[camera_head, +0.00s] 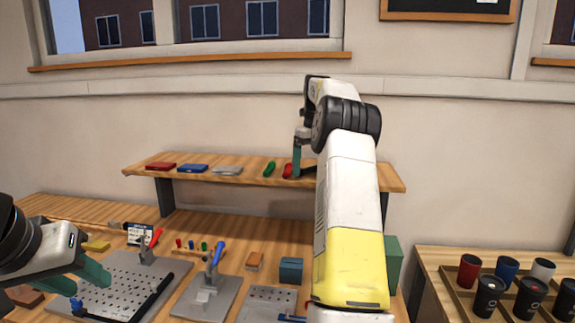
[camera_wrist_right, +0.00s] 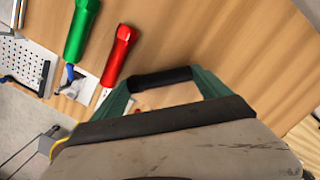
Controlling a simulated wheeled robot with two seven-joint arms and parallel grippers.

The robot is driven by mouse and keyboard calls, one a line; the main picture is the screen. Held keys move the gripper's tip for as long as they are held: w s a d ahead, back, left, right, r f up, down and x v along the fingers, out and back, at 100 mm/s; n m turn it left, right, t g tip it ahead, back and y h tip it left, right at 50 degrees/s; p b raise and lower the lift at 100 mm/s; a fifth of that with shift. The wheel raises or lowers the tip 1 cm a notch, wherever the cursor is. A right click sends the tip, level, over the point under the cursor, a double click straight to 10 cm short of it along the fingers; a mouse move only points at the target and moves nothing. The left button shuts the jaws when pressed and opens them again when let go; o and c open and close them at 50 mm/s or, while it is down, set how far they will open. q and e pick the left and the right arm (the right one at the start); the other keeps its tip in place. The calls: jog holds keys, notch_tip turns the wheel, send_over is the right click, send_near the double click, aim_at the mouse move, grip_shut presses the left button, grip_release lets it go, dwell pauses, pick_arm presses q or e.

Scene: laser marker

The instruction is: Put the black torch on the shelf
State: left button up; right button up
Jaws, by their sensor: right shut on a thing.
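The wooden shelf (camera_head: 378,181) stands raised at the back of the workbench against the wall. My right gripper (camera_head: 297,160) is over the right half of the shelf, beside the red torch. In the right wrist view its green fingers are shut on the black torch (camera_wrist_right: 160,78), which lies across between the fingertips. The torch is close to the shelf board; I cannot tell whether it touches. In the head view my arm hides much of that spot. My left gripper (camera_head: 88,282) appears open and empty, low at the left over the perforated plate.
A red torch (camera_wrist_right: 118,55) and a green torch (camera_wrist_right: 80,30) lie on the shelf next to the black one. Red, blue and grey flat cases (camera_head: 192,168) lie further left. Fixtures and small blocks fill the bench below. A tray of cups (camera_head: 455,290) stands at right.

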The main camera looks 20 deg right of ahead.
aim_at(311, 169)
jog(key=o, duration=1.2)
jog(key=shift+f, duration=0.1)
jog(key=r, duration=0.7)
jog(key=shift+s+d, duration=0.15)
jog(key=shift+s, duration=0.1)
jog(key=shift+s+r, duration=0.15)
jog(key=shift+r, duration=0.3)
jog(key=s+a+r+n+t, duration=0.2)
jog(key=s+a+r+n, duration=0.1)
jog(key=s+a+n, duration=0.5)
jog(key=s+a+r+n+t, duration=0.1)
jog(key=s+a+r+n, duration=0.3)
jog(key=a+n, duration=0.5)
jog(key=s+a+f+n, duration=0.3)
jog(key=s+f+n, duration=0.2)
jog(key=s, duration=0.2)
jog(key=s+a+f+n+t+y, duration=0.1)
jog(key=s+a+f+n, duration=0.2)
jog(key=s+f+n, duration=0.2)
jog(key=s+a+f+n+t+y, duration=0.1)
jog(key=s+a+f+n, duration=0.2)
jog(key=s+f+n, duration=0.3)
jog(key=shift+s+a+n, duration=0.2)
jog(key=shift+s+n, duration=0.05)
jog(key=shift+s, duration=0.85)
jog(key=shift+s+a+n, duration=0.2)
jog(key=shift+s+n, duration=0.05)
jog(key=shift+s, duration=0.8)
